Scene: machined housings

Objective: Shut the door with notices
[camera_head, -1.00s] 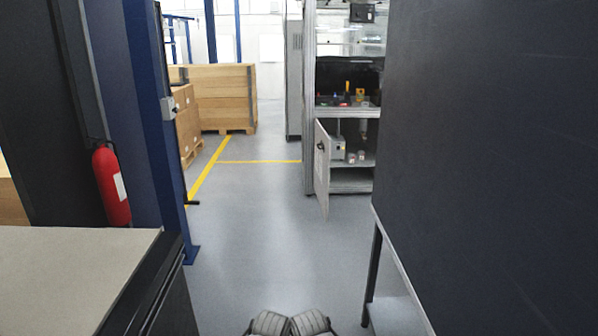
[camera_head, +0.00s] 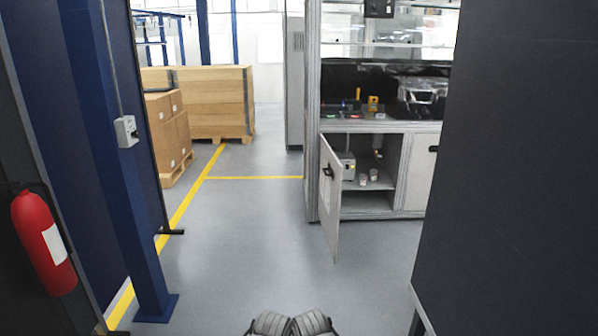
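The open door (camera_head: 329,205) belongs to the low cupboard of a grey-framed machine cabinet (camera_head: 312,130) ahead, right of centre. Two grey rounded parts at the bottom edge appear to be mine. Neither gripper can be made out.
A dark panel (camera_head: 525,150) on a stand fills the right side. A blue post (camera_head: 120,170) and a red fire extinguisher (camera_head: 43,243) stand at left. Wooden crates (camera_head: 205,100) are at the back left. Grey floor (camera_head: 240,240) is clear between, with yellow lines.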

